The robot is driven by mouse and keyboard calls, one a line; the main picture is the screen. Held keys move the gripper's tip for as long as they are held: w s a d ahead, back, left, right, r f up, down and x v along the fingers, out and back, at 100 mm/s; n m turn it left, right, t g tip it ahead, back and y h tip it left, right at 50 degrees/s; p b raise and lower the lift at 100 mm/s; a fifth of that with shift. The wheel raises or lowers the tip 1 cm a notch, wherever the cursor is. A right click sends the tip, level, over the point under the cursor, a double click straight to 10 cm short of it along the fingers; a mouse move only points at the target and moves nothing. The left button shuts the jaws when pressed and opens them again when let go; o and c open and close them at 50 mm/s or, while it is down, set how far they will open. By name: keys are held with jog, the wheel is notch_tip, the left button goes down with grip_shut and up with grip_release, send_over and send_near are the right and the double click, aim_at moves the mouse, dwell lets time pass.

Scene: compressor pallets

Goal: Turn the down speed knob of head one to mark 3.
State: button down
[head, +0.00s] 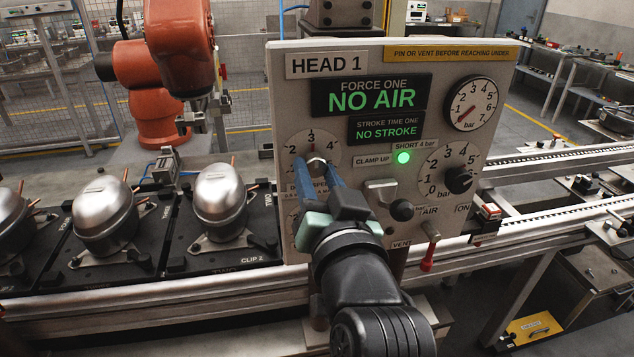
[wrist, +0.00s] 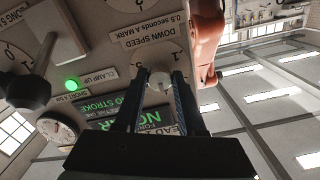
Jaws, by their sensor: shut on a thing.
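The HEAD 1 panel (head: 450,80) stands in front of me. Its down speed dial (head: 300,140) is at the lower left, with marks 2, 3 and 4 showing along the top. The pale metal down speed knob (head: 317,160) is at the dial's middle, and it also shows in the wrist view (wrist: 160,84). My gripper (head: 315,172) has its two blue fingers shut on the knob, one on each side. The fingers hide part of the dial and its label, and I cannot tell which mark the knob points to. The DOWN SPEED label (wrist: 153,30) reads upside down in the wrist view.
A black regulator knob (head: 459,180), a smaller black knob (head: 401,210) and a red-tipped vent lever (head: 428,262) are to the right of my gripper. The clamp up light (head: 404,158) is green. Compressors (head: 220,195) stand on pallets at left. An orange robot arm (head: 180,50) is behind.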

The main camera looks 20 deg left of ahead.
jog(key=shift+n, duration=0.3)
dwell(0.4)
jog(key=c, duration=0.5)
grip_release()
jog(key=p+v, duration=0.6)
jog(key=v, duration=0.6)
jog(key=shift+s+d+p, duration=0.25)
jog(key=shift+s+p, duration=0.05)
jog(key=shift+p, duration=0.1)
